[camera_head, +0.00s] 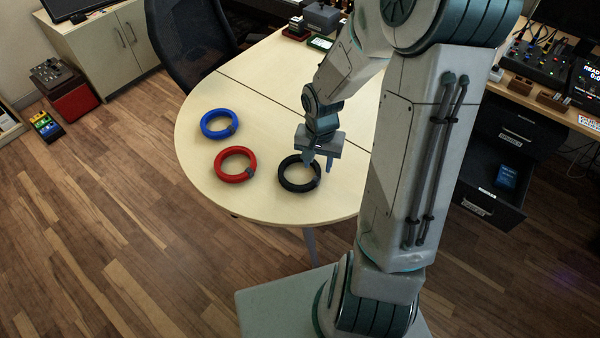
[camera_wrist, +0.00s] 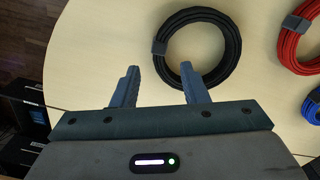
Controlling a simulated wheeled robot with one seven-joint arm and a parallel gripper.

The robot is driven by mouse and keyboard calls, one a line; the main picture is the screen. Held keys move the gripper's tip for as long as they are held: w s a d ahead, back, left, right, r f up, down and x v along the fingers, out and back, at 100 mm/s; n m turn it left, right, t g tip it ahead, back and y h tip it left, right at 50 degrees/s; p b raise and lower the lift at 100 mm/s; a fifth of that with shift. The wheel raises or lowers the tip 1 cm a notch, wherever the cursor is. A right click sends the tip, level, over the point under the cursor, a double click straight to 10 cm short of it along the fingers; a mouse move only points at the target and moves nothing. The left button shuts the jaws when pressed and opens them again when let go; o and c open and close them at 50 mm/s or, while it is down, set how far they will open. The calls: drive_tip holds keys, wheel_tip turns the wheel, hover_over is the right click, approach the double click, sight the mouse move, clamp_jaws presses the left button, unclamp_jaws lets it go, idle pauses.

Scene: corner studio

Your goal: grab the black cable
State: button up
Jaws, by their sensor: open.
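The black cable (camera_head: 285,181) is a coiled ring lying flat on the light wooden table (camera_head: 262,209), near its front edge. In the wrist view the black cable (camera_wrist: 233,42) lies beyond the fingertips, with a grey tie on its left side. My gripper (camera_head: 318,163) is over the coil's upper right part in the head view. In the wrist view my gripper (camera_wrist: 160,76) is open and empty, its right finger over the coil's near side and its left finger outside the coil. I cannot tell the height of the fingertips above the table.
A red cable coil (camera_head: 219,165) and a blue cable coil (camera_head: 204,130) lie left of the black one on the table. A black mesh chair (camera_head: 190,40) stands at the table's back left. An open dark drawer (camera_head: 490,195) is at the right.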

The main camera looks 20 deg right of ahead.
sight(317, 174)
drive_tip(key=shift+w+d+f+b, duration=0.15)
drive_tip(key=shift+f+b, duration=0.25)
drive_tip(key=shift+f, duration=2.25)
clamp_jaws()
